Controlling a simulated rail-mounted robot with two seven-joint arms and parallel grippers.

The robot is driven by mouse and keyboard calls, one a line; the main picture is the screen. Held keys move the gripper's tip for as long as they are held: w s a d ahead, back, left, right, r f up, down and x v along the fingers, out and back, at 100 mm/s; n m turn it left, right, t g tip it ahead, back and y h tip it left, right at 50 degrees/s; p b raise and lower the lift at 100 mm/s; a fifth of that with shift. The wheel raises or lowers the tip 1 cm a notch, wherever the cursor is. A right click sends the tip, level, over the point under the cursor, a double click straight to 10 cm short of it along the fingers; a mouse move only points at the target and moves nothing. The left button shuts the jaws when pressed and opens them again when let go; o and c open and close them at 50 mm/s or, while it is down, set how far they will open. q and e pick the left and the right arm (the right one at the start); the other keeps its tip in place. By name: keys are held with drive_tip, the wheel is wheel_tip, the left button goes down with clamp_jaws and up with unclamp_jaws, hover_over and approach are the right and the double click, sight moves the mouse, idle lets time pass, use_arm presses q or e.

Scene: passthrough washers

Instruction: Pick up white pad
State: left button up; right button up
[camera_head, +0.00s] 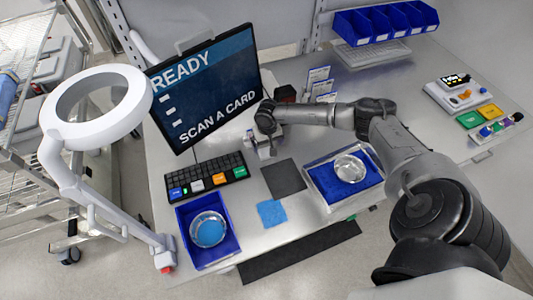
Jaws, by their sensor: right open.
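My right gripper (266,149) hangs over the table just right of the monitor's lower corner. Its jaws point down and are open; they are small in the view. I cannot make out a clear white pad; one may be hidden under or behind the gripper. A dark grey pad (284,179) lies flat in front of the gripper, and a blue pad (271,213) lies nearer the front edge. My left gripper is not in view.
A blue bin (186,229) with a round dish stands front left. A tray (318,196) with a metal bowl (349,168) stands right of the pads. The keyboard (207,176) and monitor (205,88) are left. White cards (319,75) stand behind the gripper.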

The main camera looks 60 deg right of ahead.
sight(267, 152)
drive_tip(key=shift+f, duration=3.2)
drive_tip(key=c, duration=1)
drive_tip(key=shift+r, duration=0.1)
drive_tip(key=shift+r, duration=0.6)
wheel_tip(267, 152, up, 3)
drive_tip(key=shift+f, duration=0.2)
drive_tip(key=s+d+r, duration=0.4)
drive_tip(key=s+r, duration=0.3)
drive_tip(key=s, duration=0.4)
